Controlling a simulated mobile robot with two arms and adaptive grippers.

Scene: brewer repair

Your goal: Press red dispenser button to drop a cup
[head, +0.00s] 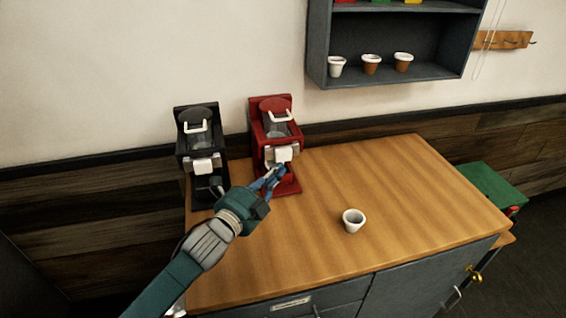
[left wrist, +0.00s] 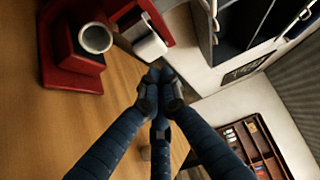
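The red dispenser (head: 270,112) stands at the back of the wooden counter, with a white block (head: 283,154) on its front. My left gripper (head: 269,179) is at its front, just below and left of that block; its fingers look closed together with nothing between them. In the left wrist view the fingertips (left wrist: 160,82) meet close below the white block (left wrist: 150,48); I cannot tell whether they touch it. A round, pale-rimmed cup-like shape (left wrist: 95,38) is over the red base (left wrist: 72,80). No separate red button can be made out. My right gripper is not in view.
A black dispenser (head: 195,135) stands to the left of the red one. A white cup (head: 353,221) stands on the counter (head: 420,190), with free room around it. A wall shelf (head: 390,47) holds several small cups. A green box (head: 490,185) is beyond the counter's right edge.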

